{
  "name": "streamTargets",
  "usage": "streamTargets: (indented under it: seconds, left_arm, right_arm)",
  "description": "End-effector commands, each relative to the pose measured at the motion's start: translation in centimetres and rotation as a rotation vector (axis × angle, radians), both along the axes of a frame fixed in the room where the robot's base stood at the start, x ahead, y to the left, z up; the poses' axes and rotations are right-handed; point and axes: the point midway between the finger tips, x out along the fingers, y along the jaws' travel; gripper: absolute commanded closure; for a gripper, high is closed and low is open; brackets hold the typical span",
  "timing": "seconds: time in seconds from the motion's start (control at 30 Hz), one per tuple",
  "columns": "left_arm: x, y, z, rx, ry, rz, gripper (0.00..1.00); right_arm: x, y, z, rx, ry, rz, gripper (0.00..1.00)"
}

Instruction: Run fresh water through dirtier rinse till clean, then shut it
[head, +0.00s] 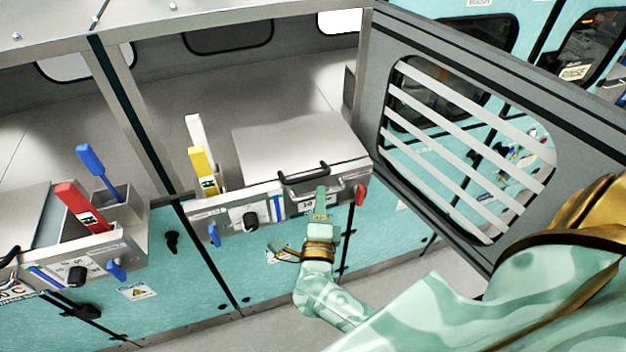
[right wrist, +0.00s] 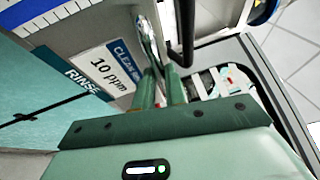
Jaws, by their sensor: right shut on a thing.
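My right gripper (head: 322,200) is at the front of the middle steel bath, whose closed lid (head: 300,140) has a black handle (head: 303,176). In the right wrist view, its green fingers (right wrist: 160,92) are shut on a shiny metal part (right wrist: 150,38), beside a "10 ppm" label (right wrist: 107,70) and a "RINSE" strip (right wrist: 82,83). What that part belongs to is partly hidden by the fingers. A red lever (head: 360,194), a black knob (head: 243,220) and a blue valve handle (head: 214,236) are on the same front. My left gripper is out of view.
White and yellow handles (head: 202,170) stand at the bath's left. A second bath at the left has red (head: 82,208) and blue (head: 92,160) handles. A large grey slatted window panel (head: 375,190) stands close to my right arm.

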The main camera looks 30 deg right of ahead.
Motion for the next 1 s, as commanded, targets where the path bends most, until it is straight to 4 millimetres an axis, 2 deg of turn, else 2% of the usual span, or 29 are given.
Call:
streamTargets:
  seconds: [0.1,0.2,0.5,0.53,0.6,1.0]
  left_arm:
    - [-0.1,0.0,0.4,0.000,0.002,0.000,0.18]
    - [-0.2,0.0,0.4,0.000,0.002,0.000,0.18]
    - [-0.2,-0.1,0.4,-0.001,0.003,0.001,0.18]
    - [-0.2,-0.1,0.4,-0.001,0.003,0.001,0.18]
    - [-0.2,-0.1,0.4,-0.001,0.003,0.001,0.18]
    - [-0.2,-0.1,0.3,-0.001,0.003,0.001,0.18]
  right_arm:
    - [-1.4,0.3,-0.2,0.003,0.006,-0.001,1.00]
    - [-1.9,0.4,-0.2,0.004,0.004,0.000,1.00]
    - [-1.9,0.4,-0.2,0.004,0.003,-0.001,1.00]
    - [-1.9,0.4,-0.2,0.004,0.003,-0.001,0.85]
    - [-1.9,0.4,-0.2,0.003,0.003,-0.002,0.66]
    - [-1.8,0.5,-0.1,0.002,0.000,-0.001,0.66]
